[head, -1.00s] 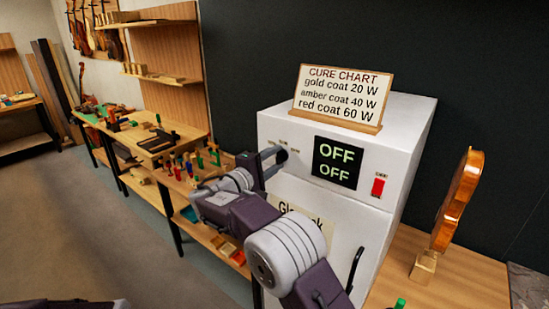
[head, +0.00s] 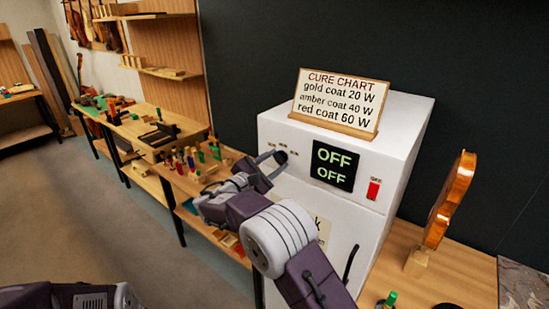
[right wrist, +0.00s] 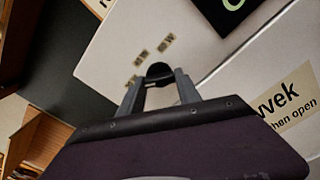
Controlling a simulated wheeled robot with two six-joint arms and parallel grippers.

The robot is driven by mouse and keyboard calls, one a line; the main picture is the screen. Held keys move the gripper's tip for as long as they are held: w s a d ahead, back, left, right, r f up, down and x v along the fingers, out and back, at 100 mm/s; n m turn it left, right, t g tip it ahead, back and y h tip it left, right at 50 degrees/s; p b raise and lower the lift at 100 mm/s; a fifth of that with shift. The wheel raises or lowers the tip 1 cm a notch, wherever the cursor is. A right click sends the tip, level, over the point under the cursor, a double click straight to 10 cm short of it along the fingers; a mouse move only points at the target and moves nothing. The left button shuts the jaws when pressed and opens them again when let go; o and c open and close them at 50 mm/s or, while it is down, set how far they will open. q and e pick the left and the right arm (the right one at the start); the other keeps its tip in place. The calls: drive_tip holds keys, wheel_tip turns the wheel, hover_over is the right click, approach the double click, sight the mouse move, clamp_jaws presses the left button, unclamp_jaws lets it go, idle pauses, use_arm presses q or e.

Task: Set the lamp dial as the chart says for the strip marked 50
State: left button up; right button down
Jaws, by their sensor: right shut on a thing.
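The lamp dial is a dark round knob (head: 281,157) on the front of the white lamp box (head: 408,125); it also shows in the right wrist view (right wrist: 160,71). My right gripper (head: 273,163) is shut on it, one finger on each side (right wrist: 158,83). Its pointer direction is hidden or too small to tell. The display (head: 334,165) reads OFF on both lines. The cure chart (head: 338,100) on top reads gold coat 20 W, amber coat 40 W, red coat 60 W. No strip marked 50 can be made out.
A red switch (head: 374,189) labelled OFF sits right of the display. A violin body (head: 449,200) stands on a wooden block at the right. A bench with several coloured-handled tools (head: 195,160) is left of the box. A black door handle (head: 351,265) is below.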

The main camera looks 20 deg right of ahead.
drive_tip(key=shift+n+p, duration=0.3)
drive_tip(key=shift+n, duration=0.3)
drive_tip(key=c, duration=0.8)
unclamp_jaws()
drive_tip(key=shift+c, duration=0.2)
drive_tip(key=b+v, duration=0.3)
drive_tip(key=v, duration=0.6)
